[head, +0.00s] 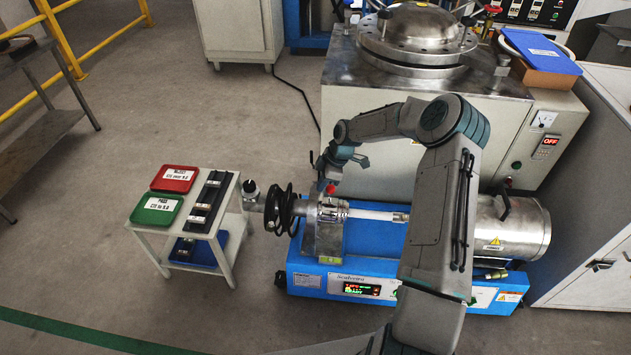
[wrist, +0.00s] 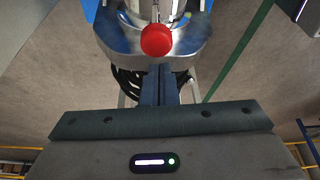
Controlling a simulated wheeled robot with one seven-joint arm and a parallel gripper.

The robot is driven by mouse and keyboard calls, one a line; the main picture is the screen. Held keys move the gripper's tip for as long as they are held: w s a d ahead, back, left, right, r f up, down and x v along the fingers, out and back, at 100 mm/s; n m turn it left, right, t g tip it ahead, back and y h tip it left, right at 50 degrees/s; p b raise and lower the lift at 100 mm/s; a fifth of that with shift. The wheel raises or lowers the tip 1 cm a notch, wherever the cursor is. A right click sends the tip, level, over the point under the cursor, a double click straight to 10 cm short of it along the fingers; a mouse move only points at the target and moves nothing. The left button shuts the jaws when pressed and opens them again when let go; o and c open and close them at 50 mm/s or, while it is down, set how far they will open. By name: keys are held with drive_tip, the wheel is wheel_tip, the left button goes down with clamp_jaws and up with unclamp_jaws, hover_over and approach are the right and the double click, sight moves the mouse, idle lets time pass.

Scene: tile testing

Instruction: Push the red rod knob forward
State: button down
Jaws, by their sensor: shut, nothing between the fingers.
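The red rod knob (head: 330,189) sits on top of the metal clamp housing of the blue machine in the head view. In the wrist view the red knob (wrist: 156,40) is round and lies just beyond the fingertips. My gripper (wrist: 160,70) is shut and empty, with its fingers together and pointing at the knob. In the picture the tips are very close to the knob; I cannot tell whether they touch. In the head view my gripper (head: 330,170) is just above the knob, small and partly merged with the arm.
The blue machine (head: 305,281) carries a white tube (head: 378,215) and a steel cylinder (head: 525,226). A small white table (head: 222,251) with red and green trays stands further left. A steel vessel (head: 420,40) stands behind.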

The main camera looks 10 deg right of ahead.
sight(329, 188)
drive_tip(key=shift+d, duration=0.35)
drive_tip(key=shift+s+d, duration=0.1)
drive_tip(key=shift+s+d+p, duration=0.15)
drive_tip(key=shift+d, duration=0.35)
drive_tip(key=shift+s+d+p, duration=0.15)
drive_tip(key=shift+d, duration=0.35)
drive_tip(key=shift+a, duration=0.1)
